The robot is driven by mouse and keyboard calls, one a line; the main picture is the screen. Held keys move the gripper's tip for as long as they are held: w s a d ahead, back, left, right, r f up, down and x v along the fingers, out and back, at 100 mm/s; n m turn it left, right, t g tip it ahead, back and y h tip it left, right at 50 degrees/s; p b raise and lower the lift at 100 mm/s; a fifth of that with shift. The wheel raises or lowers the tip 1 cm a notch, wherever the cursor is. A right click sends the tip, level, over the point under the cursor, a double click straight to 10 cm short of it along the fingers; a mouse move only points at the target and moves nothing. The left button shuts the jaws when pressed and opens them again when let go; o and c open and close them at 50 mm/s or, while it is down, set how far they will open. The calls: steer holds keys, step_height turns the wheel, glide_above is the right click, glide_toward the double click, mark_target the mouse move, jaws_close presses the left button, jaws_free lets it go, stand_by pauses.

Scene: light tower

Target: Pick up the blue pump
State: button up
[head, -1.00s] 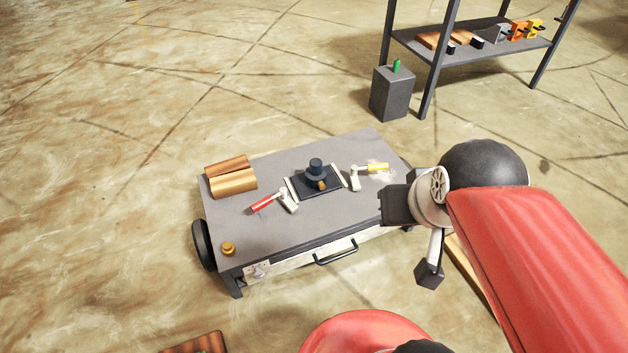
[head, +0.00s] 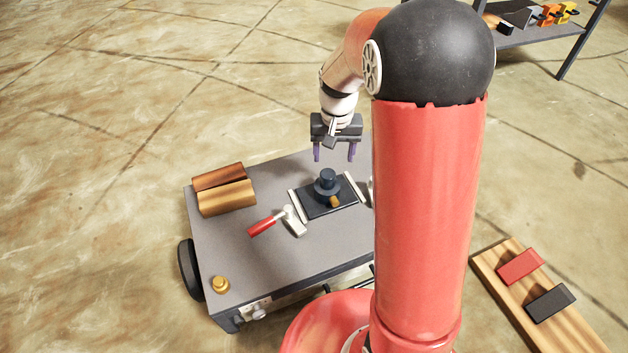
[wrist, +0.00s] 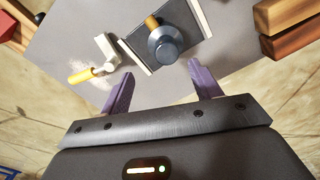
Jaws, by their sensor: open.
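The blue pump (head: 327,183) is a dark blue stepped cylinder with a small orange-brown part on its near side. It stands upright on a dark plate between two pale rails on the grey cart top. In the wrist view the pump (wrist: 165,45) lies at top centre, beyond the fingertips. My gripper (head: 334,158) is open and empty, with purple fingers pointing down, above and behind the pump. In the wrist view my gripper (wrist: 162,80) has its fingers spread apart, and neither touches the pump.
A red-handled clamp (head: 278,222) sits left of the plate. A yellow-handled clamp (wrist: 98,65) lies on the other side. Wooden blocks (head: 224,190) and a brass knob (head: 221,285) are on the cart (head: 290,255). A plank (head: 515,285) with red and dark blocks lies right.

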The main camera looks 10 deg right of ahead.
mark_target(328, 174)
steer(key=f, duration=0.3)
steer(key=f+b, duration=0.1)
steer(key=f, duration=0.2)
steer(key=a+f+b, duration=0.1)
steer(key=f, duration=0.2)
steer(key=shift+w, duration=0.25)
jaws_close()
